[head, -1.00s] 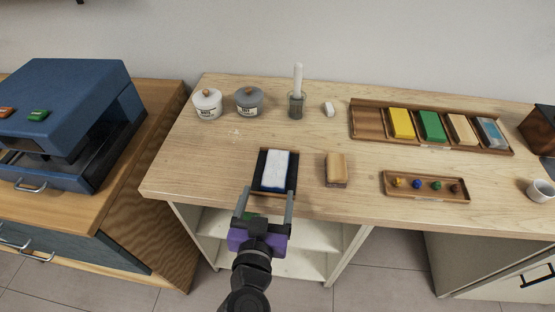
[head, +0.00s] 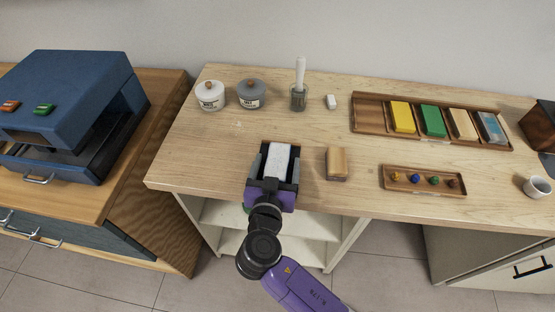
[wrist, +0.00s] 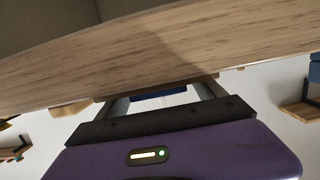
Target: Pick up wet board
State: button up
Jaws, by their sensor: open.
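A white-topped board (head: 279,158), which I take to be the wet board, lies in a dark tray (head: 266,147) near the table's front edge. My gripper (head: 277,167) is open, with one finger on each side of the board. In the wrist view, the blue side of the board (wrist: 165,95) shows between my two fingers (wrist: 163,100). I cannot tell whether the fingers touch it. My gripper hides the board's near end and part of the tray.
A wooden block (head: 337,162) stands just right of the tray. A small tray with coloured knobs (head: 424,191) and a long tray of coloured blocks (head: 369,115) lie farther right. A blue press (head: 70,90) is left.

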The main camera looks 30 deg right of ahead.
jog(key=c, duration=1.5)
jog(key=shift+r, duration=0.1)
